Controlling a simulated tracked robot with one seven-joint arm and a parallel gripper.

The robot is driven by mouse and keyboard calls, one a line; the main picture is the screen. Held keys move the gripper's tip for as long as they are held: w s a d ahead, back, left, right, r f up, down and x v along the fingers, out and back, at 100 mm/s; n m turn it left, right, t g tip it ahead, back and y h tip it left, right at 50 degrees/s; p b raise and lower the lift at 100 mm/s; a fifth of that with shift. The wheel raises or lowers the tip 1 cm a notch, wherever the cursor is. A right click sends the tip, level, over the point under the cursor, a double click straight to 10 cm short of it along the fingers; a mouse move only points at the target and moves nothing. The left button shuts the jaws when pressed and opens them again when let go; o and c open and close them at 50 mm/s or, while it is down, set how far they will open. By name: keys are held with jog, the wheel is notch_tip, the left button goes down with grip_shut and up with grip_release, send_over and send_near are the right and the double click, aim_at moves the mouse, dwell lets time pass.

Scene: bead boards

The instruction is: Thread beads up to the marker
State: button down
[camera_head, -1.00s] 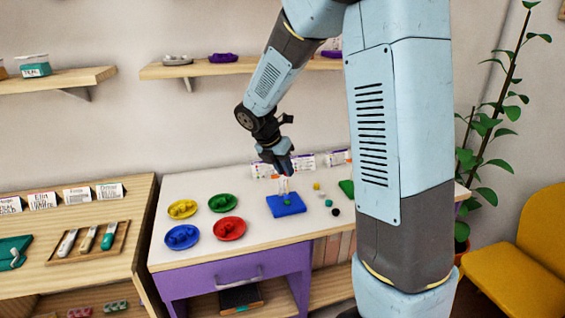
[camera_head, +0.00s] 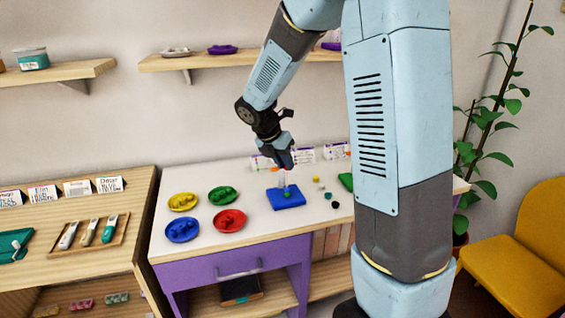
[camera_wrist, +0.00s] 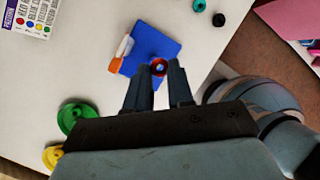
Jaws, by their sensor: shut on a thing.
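My gripper (camera_head: 285,167) is above the blue bead board (camera_head: 288,200) on the white table. In the wrist view the gripper (camera_wrist: 165,68) is shut on a red bead (camera_wrist: 158,61), seen as a ring at the fingertips. A small pale spot shows in its hole; I cannot tell whether the rod passes through. The board (camera_wrist: 150,46) lies below. A thin pale upright rod (camera_head: 287,181) shows under the gripper in the head view, with a small green bead (camera_head: 287,195) low on it. An orange and white piece (camera_wrist: 123,50) stands at the board's edge in the wrist view.
Yellow (camera_head: 183,203), green (camera_head: 223,197), blue (camera_head: 182,231) and red (camera_head: 229,221) dishes of beads stand left of the board. Several loose beads, including a black one (camera_head: 335,204), lie to its right. Printed cards (camera_head: 305,155) stand behind. The table's front strip is clear.

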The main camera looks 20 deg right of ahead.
jog(key=shift+f, duration=1.6)
dwell(0.7)
jog(key=c, duration=0.9)
grip_release()
jog(key=shift+r, duration=0.1)
jog(key=v, duration=1.3)
jog(key=shift+a+r, duration=0.2)
